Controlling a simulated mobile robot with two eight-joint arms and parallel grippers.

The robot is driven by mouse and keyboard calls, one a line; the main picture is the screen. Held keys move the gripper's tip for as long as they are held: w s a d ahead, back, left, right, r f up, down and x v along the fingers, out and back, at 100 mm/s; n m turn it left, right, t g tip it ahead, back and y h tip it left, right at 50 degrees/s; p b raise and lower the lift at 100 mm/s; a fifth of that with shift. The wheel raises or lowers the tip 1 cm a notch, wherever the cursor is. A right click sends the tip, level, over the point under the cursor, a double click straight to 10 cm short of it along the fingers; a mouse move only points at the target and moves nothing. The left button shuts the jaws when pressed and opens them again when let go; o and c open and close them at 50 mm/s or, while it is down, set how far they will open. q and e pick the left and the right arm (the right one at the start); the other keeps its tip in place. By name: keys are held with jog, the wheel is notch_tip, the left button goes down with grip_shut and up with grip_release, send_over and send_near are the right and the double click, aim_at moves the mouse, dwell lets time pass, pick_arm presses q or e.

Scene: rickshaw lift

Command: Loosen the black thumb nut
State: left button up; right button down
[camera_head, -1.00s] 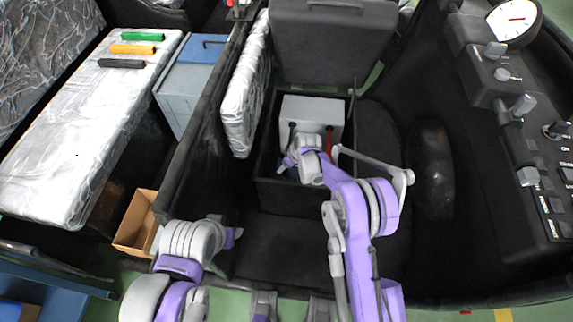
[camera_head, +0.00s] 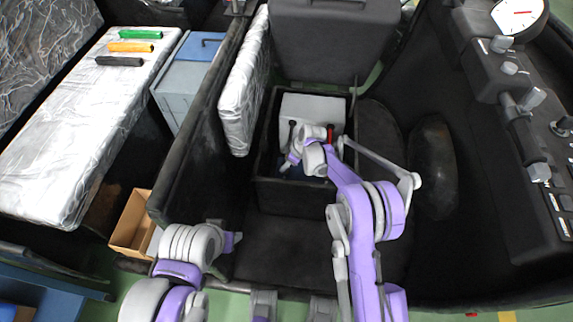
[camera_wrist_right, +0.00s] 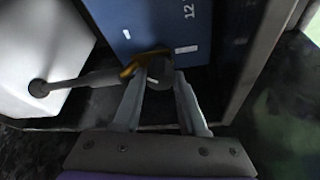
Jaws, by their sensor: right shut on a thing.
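The black thumb nut (camera_wrist_right: 160,72) is a small dark round piece at the tips of my right gripper's fingers in the right wrist view. My right gripper (camera_wrist_right: 159,84) is shut on it. A yellowish metal piece (camera_wrist_right: 140,66) lies right against the nut, at the end of a grey rod-like lead (camera_wrist_right: 85,84). The blue battery (camera_wrist_right: 150,25), marked 12, is just beyond. In the head view, my right gripper (camera_head: 289,164) is down in the dark box, partly hidden by its own wrist, and the nut cannot be made out. Only my left arm's links show; its fingers are out of sight.
A white block (camera_head: 312,106) with a black and a red lead end stands in the dark box (camera_head: 262,165). The raised grey lid (camera_head: 333,45) is behind it. A silvery wrapped panel (camera_head: 243,90) stands left, and a control console (camera_head: 525,120) is at right.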

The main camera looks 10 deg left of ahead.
jog(key=shift+c, duration=2.2)
grip_release()
jog(key=v, duration=1)
jog(key=shift+r+p, duration=0.4)
jog(key=shift+p, duration=0.05)
jog(key=shift+d, duration=0.15)
jog(key=s+d+r+m+t+h+p, duration=0.1)
jog(key=s+d+r+m+p, duration=0.25)
jog(key=s+d+r, duration=0.5)
jog(key=s+d+r+m+t+h+p, duration=0.15)
jog(key=s+d+r+m, duration=0.35)
jog(key=r, duration=0.7)
jog(key=s+d+r+m+p, duration=0.1)
jog(key=s+d+m, duration=0.1)
jog(key=s, duration=0.4)
jog(key=s+d+r+m+t+h+p, duration=0.1)
jog(key=s+d+p, duration=0.1)
jog(key=s, duration=0.5)
jog(key=s+d+r+m+h+p, duration=0.1)
jog(key=s+d+m+p, duration=0.1)
jog(key=s+d, duration=0.2)
jog(key=shift+s+d+r+m, duration=0.3)
jog(key=shift+s+r+m, duration=0.05)
jog(key=shift+s, duration=0.85)
